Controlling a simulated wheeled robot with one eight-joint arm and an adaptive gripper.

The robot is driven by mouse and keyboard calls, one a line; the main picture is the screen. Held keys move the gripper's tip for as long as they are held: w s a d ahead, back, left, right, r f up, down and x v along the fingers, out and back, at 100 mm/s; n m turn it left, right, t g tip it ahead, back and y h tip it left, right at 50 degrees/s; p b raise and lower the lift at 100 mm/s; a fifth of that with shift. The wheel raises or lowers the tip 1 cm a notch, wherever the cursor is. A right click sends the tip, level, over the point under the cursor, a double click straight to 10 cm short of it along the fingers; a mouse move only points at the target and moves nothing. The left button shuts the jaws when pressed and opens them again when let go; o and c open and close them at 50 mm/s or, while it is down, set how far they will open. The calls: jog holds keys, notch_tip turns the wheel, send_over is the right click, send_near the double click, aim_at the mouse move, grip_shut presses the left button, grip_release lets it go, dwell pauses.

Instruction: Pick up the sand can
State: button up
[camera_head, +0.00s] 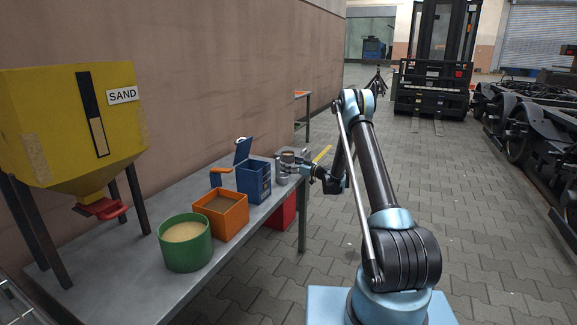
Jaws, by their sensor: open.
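A small grey metal can (283,171) with something brownish at its top stands on the grey bench, near its far end. It looks like the sand can, though no label can be read on it. My gripper (299,170) is open at the right side of this can, reaching in from over the bench's right edge. The fingertips are small and partly merge with the can, so I cannot tell whether they touch or surround it.
A blue box (256,185) with its lid raised stands just left of the can. An orange square bin (233,225) and a green round tub (187,252) of sand stand nearer on the bench (130,288). A yellow hopper marked SAND (55,125) stands left.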

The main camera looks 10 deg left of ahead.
aim_at(288, 153)
jog(key=shift+w+a, duration=0.25)
jog(key=shift+a, duration=0.15)
jog(key=c, duration=1.2)
jog(key=shift+r, duration=0.25)
jog(key=shift+r, duration=4.55)
jog(key=shift+r, duration=0.2)
